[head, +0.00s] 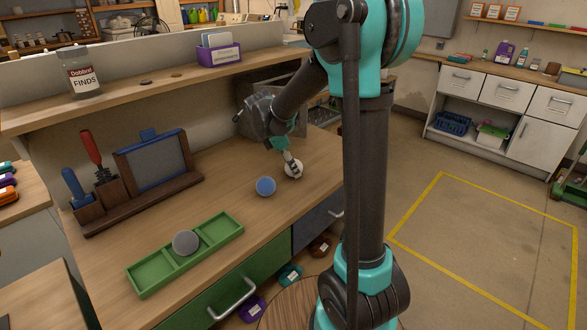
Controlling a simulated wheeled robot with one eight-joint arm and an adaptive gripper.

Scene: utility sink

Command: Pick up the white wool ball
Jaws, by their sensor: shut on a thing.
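The white wool ball (294,170) is on the wooden bench top near its right end. My gripper (290,159) reaches down onto it from above and is shut on it. The finger covers part of the ball's upper side. I cannot tell whether the ball touches the bench or is slightly above it. A blue ball (265,186) lies on the bench just left of the white one. A grey ball (186,243) sits in the middle compartment of a green tray (148,275) at the front left.
A wooden holder (130,212) with a framed panel, a red-handled tool (91,147) and a blue-handled tool stands at the back left. A raised shelf (130,92) runs along the back, bearing a jar (80,75) and a purple card box (219,54). The bench between tray and holder is clear.

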